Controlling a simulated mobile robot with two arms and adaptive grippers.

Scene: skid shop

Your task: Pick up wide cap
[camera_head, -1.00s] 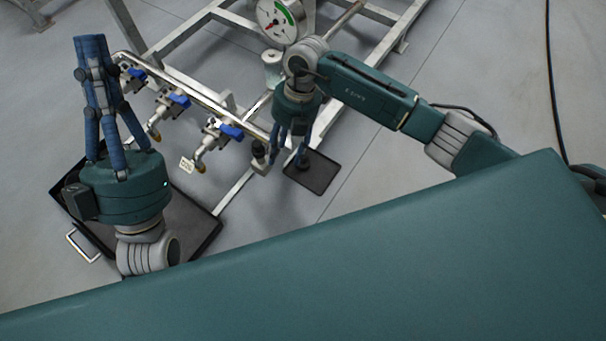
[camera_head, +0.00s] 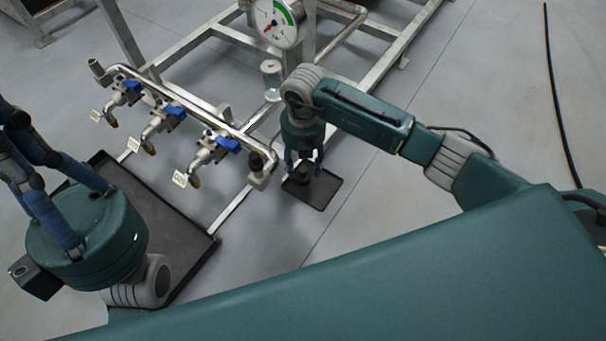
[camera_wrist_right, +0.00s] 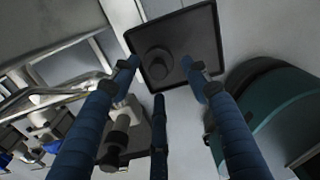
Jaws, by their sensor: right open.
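A dark round cap (camera_wrist_right: 157,63), which looks like the wide cap, sits on a small black tray (camera_wrist_right: 196,28) in the right wrist view. In the head view the tray (camera_head: 322,192) lies on the floor, and the cap (camera_head: 304,171) is partly hidden by my fingers. My right gripper (camera_head: 304,162) points down above the tray. In its wrist view the open, empty fingers (camera_wrist_right: 159,72) stand around the line to the cap, apart from it. My left gripper (camera_head: 22,150) is at the left edge, partly cut off, and its opening is unclear.
A metal pipe manifold (camera_head: 190,108) with blue-handled valves and tags stands left of the right gripper. A gauge (camera_head: 277,22) and a clear jar (camera_head: 271,80) are behind. A large black tray (camera_head: 200,243) lies at the left. Floor right of the small tray is clear.

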